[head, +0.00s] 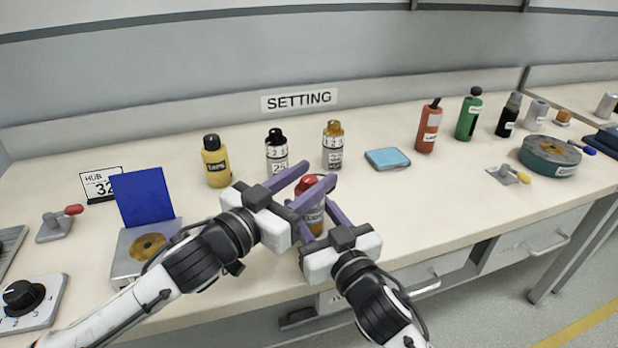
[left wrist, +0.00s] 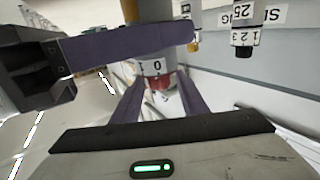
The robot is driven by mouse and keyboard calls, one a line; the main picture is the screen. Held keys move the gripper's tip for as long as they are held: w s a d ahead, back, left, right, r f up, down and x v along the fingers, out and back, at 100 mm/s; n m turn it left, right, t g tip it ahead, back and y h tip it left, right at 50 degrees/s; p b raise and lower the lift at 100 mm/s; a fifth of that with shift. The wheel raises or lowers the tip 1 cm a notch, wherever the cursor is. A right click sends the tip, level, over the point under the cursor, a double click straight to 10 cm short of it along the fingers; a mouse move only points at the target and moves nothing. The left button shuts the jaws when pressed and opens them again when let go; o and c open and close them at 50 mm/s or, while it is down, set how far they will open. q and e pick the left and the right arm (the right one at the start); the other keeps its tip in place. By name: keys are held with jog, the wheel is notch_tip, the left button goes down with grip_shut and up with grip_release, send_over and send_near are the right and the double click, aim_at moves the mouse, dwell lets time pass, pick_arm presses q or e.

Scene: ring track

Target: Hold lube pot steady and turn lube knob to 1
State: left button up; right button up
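The lube pot (head: 316,216) stands upright near the table's front edge, with a red knob (head: 308,184) on top. In the left wrist view, which is upside down, the red knob (left wrist: 157,83) shows with a 0 on the ring beside it. My left gripper (head: 320,172) has its purple fingers on either side of the knob; whether they press on it is unclear. My right gripper (head: 313,215) comes in from the front, its fingers around the pot's body and apparently shut on it. One right finger hides part of the body in the left wrist view.
Yellow (head: 216,164), black-capped (head: 277,155) and orange-capped (head: 333,148) bottles stand behind, below a SETTING sign (head: 299,100). A blue pad (head: 388,159) and a red bottle (head: 429,128) are at right. A box with an open blue lid (head: 145,197) is left, near my left arm.

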pick_arm(q)
grip_shut()
jog(key=shift+s+d+n+t+y, duration=0.15)
jog(key=shift+d+n+t+y, duration=0.15)
jog(key=shift+n+t+y, duration=0.25)
jog(key=n+t+y, duration=0.1)
jog(key=y, duration=0.1)
jog(key=shift+n+y, duration=0.35)
jog(key=shift+a+t, duration=0.2)
jog(key=shift+t, duration=0.05)
jog(key=shift+n, duration=0.3)
jog(key=shift+o, duration=0.9)
grip_release()
jog(key=shift+y, duration=0.4)
jog(key=shift+a, duration=0.1)
